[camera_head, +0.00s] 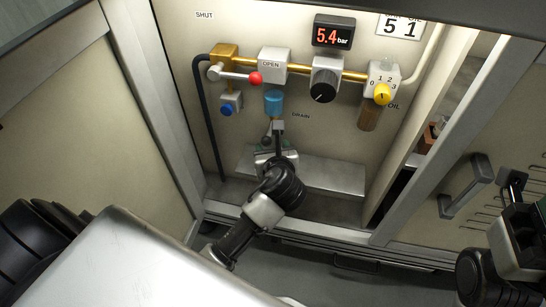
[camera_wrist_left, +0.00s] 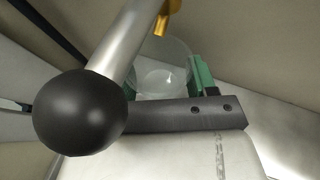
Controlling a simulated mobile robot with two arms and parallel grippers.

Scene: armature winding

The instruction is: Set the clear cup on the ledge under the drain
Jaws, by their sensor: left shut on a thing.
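The clear cup (camera_wrist_left: 163,72) shows in the left wrist view beside the green jaw pad of my left gripper (camera_wrist_left: 190,85), which is shut on it. In the head view my left gripper (camera_head: 274,143) is inside the cabinet, below the blue bowl (camera_head: 274,102) and just left of the DRAIN label (camera_head: 301,115). The cup is hard to make out there. A brass outlet (camera_wrist_left: 168,14) shows above the cup in the left wrist view. The grey ledge (camera_head: 335,175) lies behind and below the gripper, partly hidden by it. My right gripper (camera_head: 514,188) is at the right edge, jaws unclear.
A lever with a red knob (camera_head: 255,78), a black dial (camera_head: 323,92) and a yellow knob (camera_head: 382,95) sit above. An amber oil bowl (camera_head: 369,118) hangs to the right. A black hose (camera_head: 207,120) runs down the left. The ledge's right part is bare.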

